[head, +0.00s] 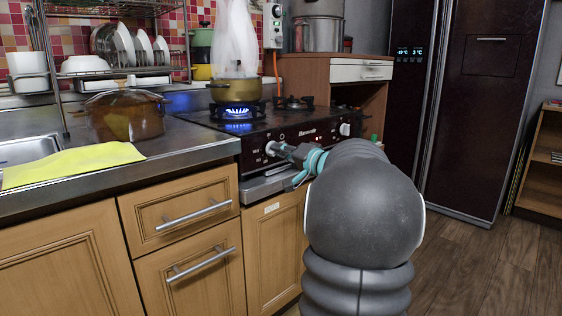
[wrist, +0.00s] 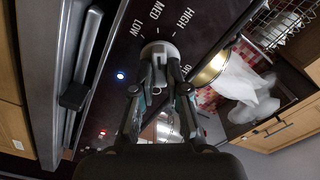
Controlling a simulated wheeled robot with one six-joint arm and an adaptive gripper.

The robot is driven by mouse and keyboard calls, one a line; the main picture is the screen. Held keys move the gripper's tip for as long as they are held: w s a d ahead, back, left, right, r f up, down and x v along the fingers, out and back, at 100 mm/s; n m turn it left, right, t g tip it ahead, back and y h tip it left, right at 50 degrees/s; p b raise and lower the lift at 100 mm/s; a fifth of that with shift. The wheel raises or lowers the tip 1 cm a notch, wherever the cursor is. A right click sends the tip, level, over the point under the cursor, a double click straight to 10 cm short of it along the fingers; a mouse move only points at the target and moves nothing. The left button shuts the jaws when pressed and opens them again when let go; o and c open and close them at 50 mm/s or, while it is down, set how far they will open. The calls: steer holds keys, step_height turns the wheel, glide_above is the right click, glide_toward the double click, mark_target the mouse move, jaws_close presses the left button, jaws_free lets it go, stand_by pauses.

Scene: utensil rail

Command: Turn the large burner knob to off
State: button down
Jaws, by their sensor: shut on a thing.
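The large burner knob (head: 270,147) is a pale round knob at the left of the stove's dark front panel. In the wrist view the knob (wrist: 158,47) has LOW, MED, HIGH and OFF printed around it. My gripper (head: 279,149) reaches it from the front right. In the wrist view my gripper (wrist: 160,62) is shut on the knob, with a finger on each side. The fingers hide part of the knob, and I cannot tell which mark it points to. A blue flame (head: 238,112) burns under the steaming pot (head: 236,91).
A second knob (head: 345,129) is at the panel's right end. A lidded brown pot (head: 124,115) and a yellow cloth (head: 75,164) are on the counter at left. Drawers with bar handles (head: 194,215) are below. The floor (head: 460,265) at right is clear.

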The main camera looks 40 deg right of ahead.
steer(key=shift+f+m+p, duration=0.1)
steer(key=shift+m+p, duration=3.7)
steer(key=shift+m, duration=8.5)
steer(key=c, duration=1.2)
jaws_free()
steer(key=shift+o, duration=0.2)
steer(key=shift+s, duration=0.1)
